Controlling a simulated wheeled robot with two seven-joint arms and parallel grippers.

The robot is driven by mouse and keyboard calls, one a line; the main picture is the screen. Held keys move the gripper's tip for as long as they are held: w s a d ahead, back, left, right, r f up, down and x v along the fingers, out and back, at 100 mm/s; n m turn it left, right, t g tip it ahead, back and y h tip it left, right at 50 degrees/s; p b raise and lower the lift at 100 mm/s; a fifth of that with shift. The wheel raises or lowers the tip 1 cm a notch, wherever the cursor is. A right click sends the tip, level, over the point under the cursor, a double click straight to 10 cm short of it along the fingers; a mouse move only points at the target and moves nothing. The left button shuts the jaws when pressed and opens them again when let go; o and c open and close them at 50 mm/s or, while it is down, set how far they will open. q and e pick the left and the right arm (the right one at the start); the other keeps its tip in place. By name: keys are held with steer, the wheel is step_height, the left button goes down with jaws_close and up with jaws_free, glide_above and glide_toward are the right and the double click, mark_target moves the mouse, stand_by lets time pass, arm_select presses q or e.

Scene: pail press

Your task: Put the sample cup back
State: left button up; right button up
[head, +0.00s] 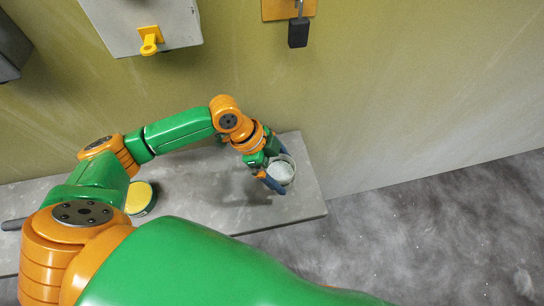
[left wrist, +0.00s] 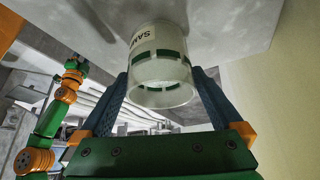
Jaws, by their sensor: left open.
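The sample cup (head: 284,173) is a pale, round, open-topped cup near the right end of the grey shelf (head: 240,207). In the left wrist view the cup (left wrist: 158,62) has a white label with dark letters and green patches around its side. It appears to stand on the shelf surface. My left gripper (head: 276,167) is at the cup, with its blue fingers open on either side of it. In the left wrist view the fingers (left wrist: 160,78) flank the cup's rim; whether they touch it is unclear. My right gripper is not seen.
A round yellow-topped container (head: 140,198) stands on the shelf beside my arm. A grey wall box (head: 135,20) with a yellow tab and an orange plate with a dark padlock (head: 298,33) hang above. The shelf ends just right of the cup.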

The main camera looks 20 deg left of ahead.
arm_select(q)
steer(key=v, duration=1)
steer(key=shift+a, duration=0.1)
